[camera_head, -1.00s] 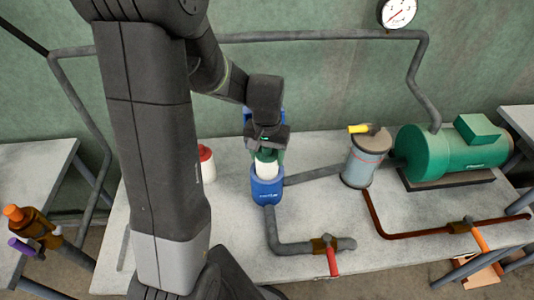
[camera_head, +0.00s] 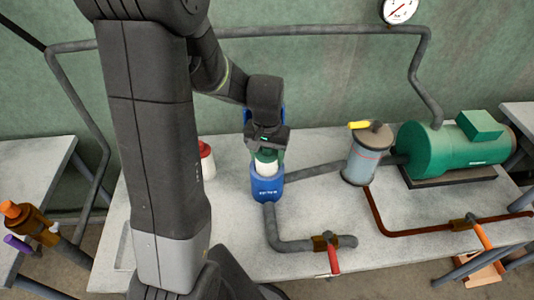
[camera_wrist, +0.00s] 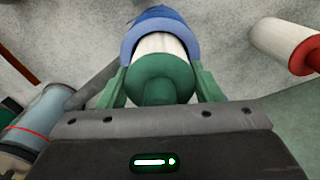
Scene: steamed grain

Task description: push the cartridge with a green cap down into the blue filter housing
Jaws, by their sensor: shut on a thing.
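The white cartridge with a green cap (camera_wrist: 160,80) stands in the mouth of the blue filter housing (camera_head: 267,186). In the head view the cartridge's white body (camera_head: 266,168) shows between the cap and the housing rim, so part of it is above the rim. My gripper (camera_head: 267,152) is directly above the housing, and its green fingers are shut on the cap. In the wrist view a finger lies on each side of the cap, and the blue housing (camera_wrist: 160,20) surrounds the far end of the cartridge. The depth inside the housing is hidden.
A white cartridge with a red cap (camera_head: 206,160) stands left of the housing, partly behind my arm. To the right are a grey canister (camera_head: 363,160) with a yellow handle and a green motor (camera_head: 440,150). A pipe with a red-handled valve (camera_head: 328,252) runs in front.

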